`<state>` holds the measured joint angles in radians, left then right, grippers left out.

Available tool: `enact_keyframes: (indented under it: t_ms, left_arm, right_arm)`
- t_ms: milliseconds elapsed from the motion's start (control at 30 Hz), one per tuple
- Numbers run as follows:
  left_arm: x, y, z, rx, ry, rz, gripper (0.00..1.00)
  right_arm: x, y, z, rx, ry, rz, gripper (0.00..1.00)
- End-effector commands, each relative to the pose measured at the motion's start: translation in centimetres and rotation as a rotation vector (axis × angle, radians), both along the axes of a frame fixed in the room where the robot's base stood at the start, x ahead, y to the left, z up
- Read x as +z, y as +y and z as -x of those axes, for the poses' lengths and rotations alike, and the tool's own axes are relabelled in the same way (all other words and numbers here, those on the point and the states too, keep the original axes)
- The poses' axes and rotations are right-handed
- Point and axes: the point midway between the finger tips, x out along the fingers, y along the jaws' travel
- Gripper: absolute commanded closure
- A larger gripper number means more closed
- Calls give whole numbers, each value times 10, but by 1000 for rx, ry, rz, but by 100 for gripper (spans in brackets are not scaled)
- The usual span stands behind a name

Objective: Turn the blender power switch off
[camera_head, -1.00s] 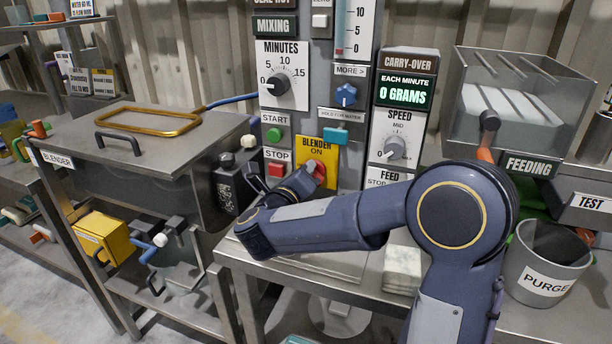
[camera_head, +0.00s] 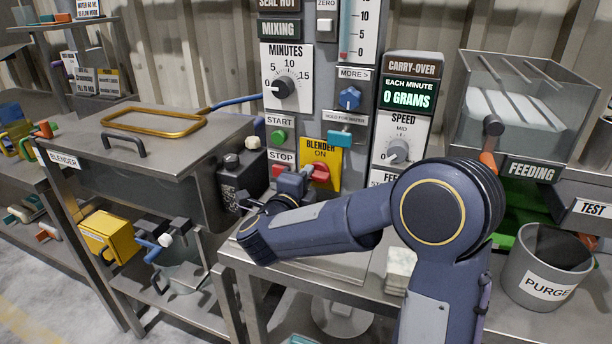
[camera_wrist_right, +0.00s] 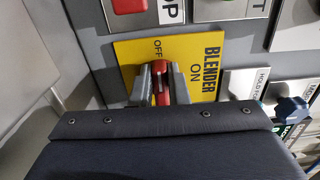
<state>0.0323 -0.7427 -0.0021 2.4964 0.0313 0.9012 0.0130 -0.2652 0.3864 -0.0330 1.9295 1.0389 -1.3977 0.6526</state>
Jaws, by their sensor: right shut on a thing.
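The blender power switch is a red handle (camera_head: 319,172) on a yellow plate (camera_head: 331,154) marked BLENDER ON, low on the grey control panel. My right gripper (camera_head: 303,176) reaches it from the left. In the right wrist view, the two grey fingers of the right gripper (camera_wrist_right: 161,88) are shut with the red handle (camera_wrist_right: 160,82) between them. The handle points toward the OFF lettering there, with ON to its right. The fingers hide part of the handle and its pivot. My left gripper is out of view.
The green START (camera_head: 279,136) and red STOP (camera_head: 279,170) buttons sit just left of the plate. The blender tank (camera_head: 130,165) stands at left, the PURGE bucket (camera_head: 548,270) at right.

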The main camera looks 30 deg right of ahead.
Motion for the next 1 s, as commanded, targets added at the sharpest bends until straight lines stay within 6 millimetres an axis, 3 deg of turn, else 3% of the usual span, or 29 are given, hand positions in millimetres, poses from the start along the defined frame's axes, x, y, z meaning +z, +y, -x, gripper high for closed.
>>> enact_keyframes:
  t_ms: [600,633,767,1000]
  left_arm:
    - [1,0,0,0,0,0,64]
    - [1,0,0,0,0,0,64]
    - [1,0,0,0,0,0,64]
    - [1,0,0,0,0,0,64]
  right_arm:
    - [-2,1,0,1,33,24,100]
    - [-2,1,0,1,33,24,81]
    - [-2,0,0,1,32,24,64]
    - [-1,0,0,1,30,24,64]
